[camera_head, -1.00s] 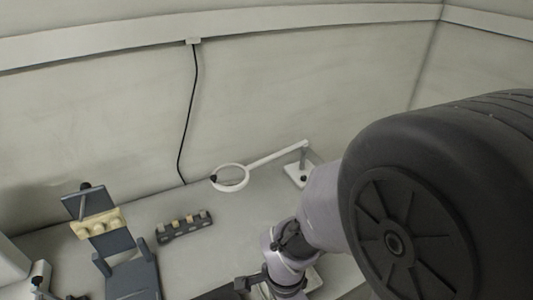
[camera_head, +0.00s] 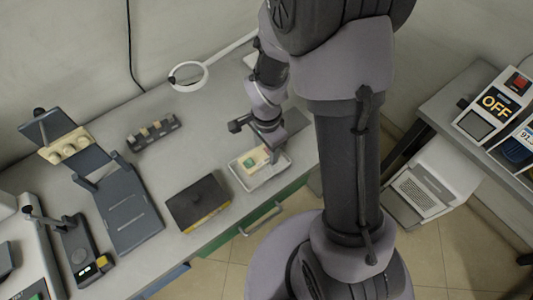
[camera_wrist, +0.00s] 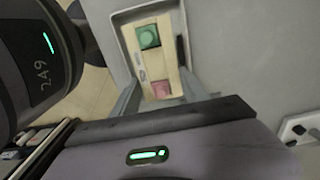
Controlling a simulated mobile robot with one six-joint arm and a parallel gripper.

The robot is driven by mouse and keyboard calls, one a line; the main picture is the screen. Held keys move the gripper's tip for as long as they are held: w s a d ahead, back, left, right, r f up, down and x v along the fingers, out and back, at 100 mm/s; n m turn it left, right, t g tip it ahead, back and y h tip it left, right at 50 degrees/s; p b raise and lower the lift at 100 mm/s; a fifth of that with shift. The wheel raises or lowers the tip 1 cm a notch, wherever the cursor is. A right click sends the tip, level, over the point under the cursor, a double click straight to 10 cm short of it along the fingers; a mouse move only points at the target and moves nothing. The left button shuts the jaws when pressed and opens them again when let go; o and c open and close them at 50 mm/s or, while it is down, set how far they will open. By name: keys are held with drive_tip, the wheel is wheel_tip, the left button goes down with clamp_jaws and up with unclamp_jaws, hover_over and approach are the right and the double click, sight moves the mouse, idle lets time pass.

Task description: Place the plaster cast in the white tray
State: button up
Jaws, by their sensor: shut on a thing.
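The plaster cast appears to be a cream block (camera_head: 252,158) with a green square on it. In the wrist view the block (camera_wrist: 156,68) also shows a pink square. It is inside the outline of the white tray (camera_head: 267,177); whether it touches the tray floor is hard to tell. The tray's rim (camera_wrist: 122,38) frames the block in the wrist view. My gripper (camera_head: 268,152) is over the tray, with its two fingers (camera_wrist: 160,95) along opposite sides of the block, shut on it. My wrist hides the block's near end.
A dark box (camera_head: 198,202) stands left of the tray. A ring lamp (camera_head: 188,77) is behind. The bench's front edge lies close to the tray.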

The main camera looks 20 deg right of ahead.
drive_tip(key=shift+f+b, duration=1.1)
drive_tip(key=shift+f, duration=0.9)
drive_tip(key=o, duration=1.3)
drive_tip(key=shift+r, duration=0.1)
wheel_tip(320, 180, up, 12)
drive_tip(key=p, duration=0.5)
drive_tip(key=shift+r, duration=0.15)
wheel_tip(320, 180, up, 6)
drive_tip(key=n+t, duration=0.1)
drive_tip(key=n, duration=0.1)
hover_over(266, 153)
drive_tip(key=s+a+r+n+t+y, duration=0.1)
drive_tip(key=s+r+n+t, duration=0.1)
drive_tip(key=s+r+n, duration=0.2)
drive_tip(key=s+a+r+n+t+y, duration=0.1)
drive_tip(key=s+r+n, duration=0.3)
drive_tip(key=s+r, duration=0.4)
wheel_tip(266, 153, up, 2)
drive_tip(key=shift+s+a+r+t, duration=0.15)
drive_tip(key=shift+a+r+t, duration=0.05)
drive_tip(key=shift+a+t, duration=0.65)
